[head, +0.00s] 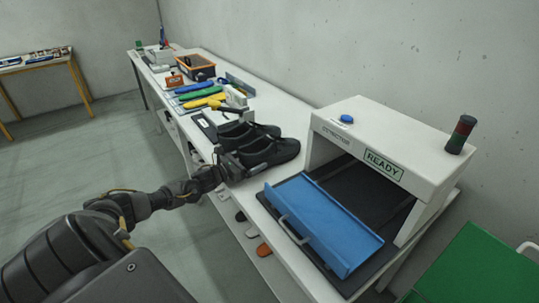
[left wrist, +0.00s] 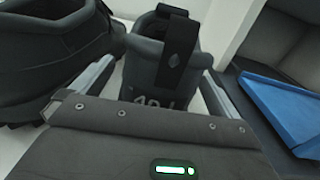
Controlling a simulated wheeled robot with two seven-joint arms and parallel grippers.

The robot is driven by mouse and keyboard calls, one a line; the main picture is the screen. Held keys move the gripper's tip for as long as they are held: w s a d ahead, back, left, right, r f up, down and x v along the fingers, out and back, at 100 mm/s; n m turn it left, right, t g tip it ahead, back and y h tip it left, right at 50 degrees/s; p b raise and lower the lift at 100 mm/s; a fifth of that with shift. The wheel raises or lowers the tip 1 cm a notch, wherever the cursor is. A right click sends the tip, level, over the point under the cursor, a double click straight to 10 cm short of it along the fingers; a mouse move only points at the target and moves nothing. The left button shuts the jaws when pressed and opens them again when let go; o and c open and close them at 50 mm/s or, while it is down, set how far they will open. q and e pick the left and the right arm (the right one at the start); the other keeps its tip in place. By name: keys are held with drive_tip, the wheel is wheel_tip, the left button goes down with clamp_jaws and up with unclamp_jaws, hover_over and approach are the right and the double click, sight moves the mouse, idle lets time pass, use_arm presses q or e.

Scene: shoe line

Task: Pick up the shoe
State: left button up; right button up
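Two black shoes stand side by side on the white bench. The nearer shoe (head: 268,153) has its heel towards my left gripper (head: 232,167); the other shoe (head: 246,132) is just behind it. In the left wrist view the nearer shoe's heel (left wrist: 147,72), with a dark pull tab and pale size marking, lies between the two fingers of my left gripper (left wrist: 162,82). The fingers are spread on either side of the heel and look open; whether they touch it is hard to tell. The other shoe (left wrist: 50,60) is left of the left finger. My right gripper is not in view.
A white detector machine (head: 400,150) with a READY sign and a blue tray (head: 318,222) stands right of the shoes. Coloured insoles (head: 195,92) and an orange-black box (head: 196,67) lie farther along the bench. A green surface (head: 475,270) is at lower right.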

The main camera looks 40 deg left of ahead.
use_arm(q)
drive_tip(key=c, duration=1.9)
drive_tip(key=shift+r, duration=0.1)
drive_tip(key=shift+c, duration=0.3)
drive_tip(key=shift+r, duration=0.1)
drive_tip(key=shift+r+b, duration=0.35)
drive_tip(key=shift+r, duration=0.2)
drive_tip(key=shift+r+b, duration=0.4)
drive_tip(key=shift+r, duration=0.35)
drive_tip(key=s+a+r+p, duration=0.1)
drive_tip(key=s+r+p, duration=0.2)
drive_tip(key=s+r, duration=0.7)
drive_tip(key=v, duration=0.4)
drive_tip(key=shift+d, duration=0.3)
